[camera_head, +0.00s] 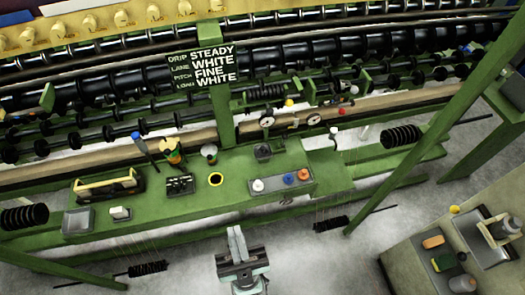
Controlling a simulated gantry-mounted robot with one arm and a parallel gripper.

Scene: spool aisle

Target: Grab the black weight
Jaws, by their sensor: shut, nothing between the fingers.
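My gripper (237,232) is at the bottom middle, in front of the green bench (330,178). Its two pale fingers are together, with nothing visible between them. I cannot tell for sure which thing is the black weight. A small dark block (263,152) sits near the back of the bench, up and to the right of my gripper. Ribbed black stacks on thin rods are at the right (401,136), the far left (24,217), low left (148,268) and low right (331,222) of the bench. My gripper is apart from all of these.
A green post with a sign (212,65) and rollers stand behind. A side table (420,250) is at lower right.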

